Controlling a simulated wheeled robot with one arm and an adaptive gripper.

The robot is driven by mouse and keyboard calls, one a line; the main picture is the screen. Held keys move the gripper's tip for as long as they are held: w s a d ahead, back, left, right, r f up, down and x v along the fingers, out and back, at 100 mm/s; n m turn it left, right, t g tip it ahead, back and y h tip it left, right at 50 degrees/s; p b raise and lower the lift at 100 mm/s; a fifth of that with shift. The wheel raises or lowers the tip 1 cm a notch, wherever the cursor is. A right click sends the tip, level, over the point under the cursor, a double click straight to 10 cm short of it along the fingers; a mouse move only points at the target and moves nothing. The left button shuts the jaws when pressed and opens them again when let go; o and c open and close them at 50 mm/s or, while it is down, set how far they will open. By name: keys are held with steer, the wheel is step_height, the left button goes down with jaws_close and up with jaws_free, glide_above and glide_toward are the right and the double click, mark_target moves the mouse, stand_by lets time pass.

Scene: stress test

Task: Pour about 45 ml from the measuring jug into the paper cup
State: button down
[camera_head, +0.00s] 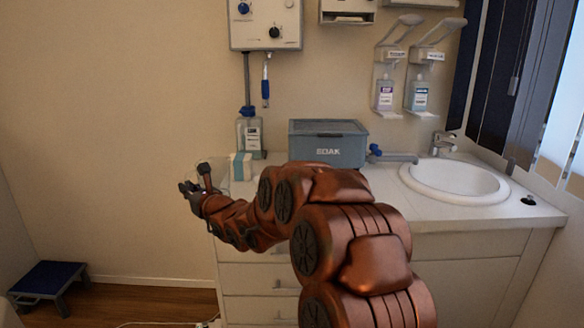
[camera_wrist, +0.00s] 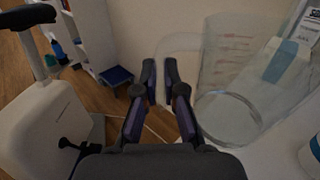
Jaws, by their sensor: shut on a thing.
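The measuring jug (camera_wrist: 232,70) is clear, with faint printed marks, at the right of the wrist view. Its handle (camera_wrist: 178,42) reaches left to my gripper (camera_wrist: 160,88), whose fingers are shut on it. The jug looks roughly upright; I cannot tell whether its base touches the counter, nor see a liquid level. In the head view my gripper (camera_head: 197,188) is at the counter's left end, and the jug is only a faint clear outline beside it. I cannot make out the paper cup for sure; a white object is cut off at the wrist view's lower right.
A white-and-teal box (camera_head: 241,166) stands close behind my gripper on the counter. A bottle (camera_head: 250,137) and a grey SOAK box (camera_head: 327,143) stand farther back. A sink (camera_head: 455,181) is at the right. A blue step stool (camera_head: 48,279) is on the floor at left.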

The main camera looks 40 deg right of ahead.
mark_target(196, 171)
steer(key=d+r+h+p, duration=0.1)
steer(key=r+p, duration=0.1)
steer(key=p, duration=0.5)
steer(key=d+r+m+h+p, duration=0.1)
steer(key=d+p, duration=0.1)
steer(key=p, duration=0.5)
steer(key=shift+w+r+p, duration=0.15)
steer(key=shift+r+p, duration=0.2)
steer(key=shift+r, duration=0.05)
steer(key=p, duration=0.2)
steer(key=d+r+m+h+p, duration=0.1)
steer(key=p, duration=0.1)
steer(key=shift+s, duration=0.25)
steer(key=s+d+h+p, duration=0.1)
steer(key=p, duration=0.3)
steer(key=s+d+r+m+h+p, duration=0.1)
steer(key=p, duration=0.4)
steer(key=shift+s+d+r+m, duration=0.1)
steer(key=shift+s+d+m, duration=0.05)
steer(key=shift+d+m, duration=0.2)
steer(key=shift+d+h, duration=0.1)
steer(key=shift+h, duration=0.3)
steer(key=shift+s+d, duration=0.1)
